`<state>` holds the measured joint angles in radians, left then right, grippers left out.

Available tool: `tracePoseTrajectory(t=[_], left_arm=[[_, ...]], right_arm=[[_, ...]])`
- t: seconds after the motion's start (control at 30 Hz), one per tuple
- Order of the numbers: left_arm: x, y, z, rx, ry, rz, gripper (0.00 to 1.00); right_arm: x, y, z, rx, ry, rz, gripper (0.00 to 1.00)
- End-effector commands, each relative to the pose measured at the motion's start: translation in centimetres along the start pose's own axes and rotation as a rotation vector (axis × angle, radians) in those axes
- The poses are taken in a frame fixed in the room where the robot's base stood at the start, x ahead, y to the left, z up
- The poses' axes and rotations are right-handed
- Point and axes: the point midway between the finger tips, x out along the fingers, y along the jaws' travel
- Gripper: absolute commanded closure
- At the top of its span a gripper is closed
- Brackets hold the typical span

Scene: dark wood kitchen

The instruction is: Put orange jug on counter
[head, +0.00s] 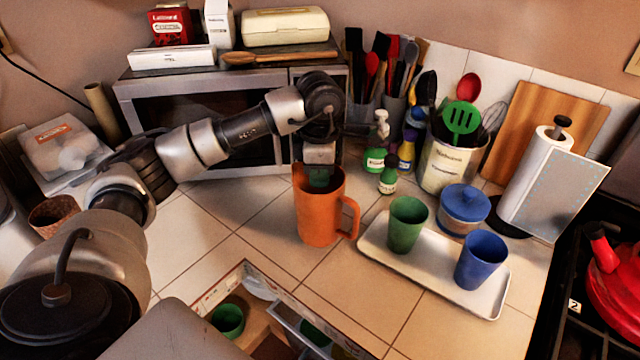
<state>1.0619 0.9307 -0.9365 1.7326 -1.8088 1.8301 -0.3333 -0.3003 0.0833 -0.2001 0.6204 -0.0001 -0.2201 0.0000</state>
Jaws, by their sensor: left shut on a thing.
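The orange jug (319,215) is upright at the middle of the tiled counter (270,246), its handle to the right. Its base looks to be on or very close to the tiles; I cannot tell which. My left gripper (320,180) reaches down from above at the jug's rim and is shut on the jug. The fingertips are partly hidden at the jug's mouth. My right gripper is not in view.
Right of the jug, a white tray (430,262) holds a green cup (407,224) and a blue cup (481,260). A microwave (210,115) stands behind. An open drawer (250,318) is at the front. Small bottles (387,181) stand behind the tray.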

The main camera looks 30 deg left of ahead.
Motion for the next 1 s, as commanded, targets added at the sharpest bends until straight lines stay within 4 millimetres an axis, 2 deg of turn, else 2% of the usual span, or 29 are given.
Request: tracePoseTrajectory(t=[0.2,0.6,0.7,0.8,1.0], left_arm=[[2.9,0.0,0.0,0.001,0.002,-0.002,1.00],[3.7,0.0,0.0,0.001,0.001,-0.001,1.00],[3.6,0.0,0.0,0.001,0.001,-0.001,0.81],[3.6,0.0,0.0,0.000,0.001,-0.001,0.68],[3.6,0.0,0.0,0.000,0.001,-0.001,0.68]], right_arm=[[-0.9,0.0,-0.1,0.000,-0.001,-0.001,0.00],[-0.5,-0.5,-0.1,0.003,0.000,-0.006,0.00],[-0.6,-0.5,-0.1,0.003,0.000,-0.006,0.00],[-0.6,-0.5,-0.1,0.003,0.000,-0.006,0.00],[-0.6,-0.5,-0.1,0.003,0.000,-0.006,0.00]])
